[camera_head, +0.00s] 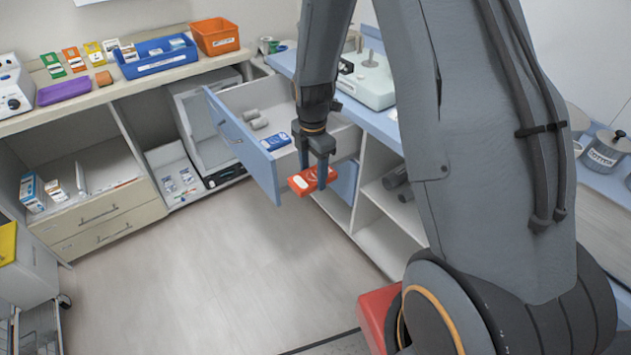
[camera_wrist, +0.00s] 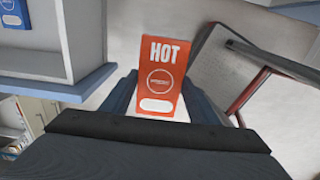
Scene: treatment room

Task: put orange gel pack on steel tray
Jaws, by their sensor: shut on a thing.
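The orange gel pack (camera_head: 311,180) is a flat orange-red pack; in the wrist view (camera_wrist: 161,62) it shows the word HOT and a white label strip. My gripper (camera_head: 318,165) is shut on it, and the pack hangs in the air just outside the open blue-fronted drawer, above the floor. In the wrist view the gripper's two fingers (camera_wrist: 163,98) flank the pack. I cannot make out a steel tray for certain in either view.
The open drawer (camera_head: 237,137) holds a blue pack (camera_head: 275,142) and grey rolls (camera_head: 257,119). A counter with a blue bin (camera_head: 153,64), an orange bin (camera_head: 214,37) and a purple case (camera_head: 64,90) stands at left. The floor (camera_head: 190,260) is clear.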

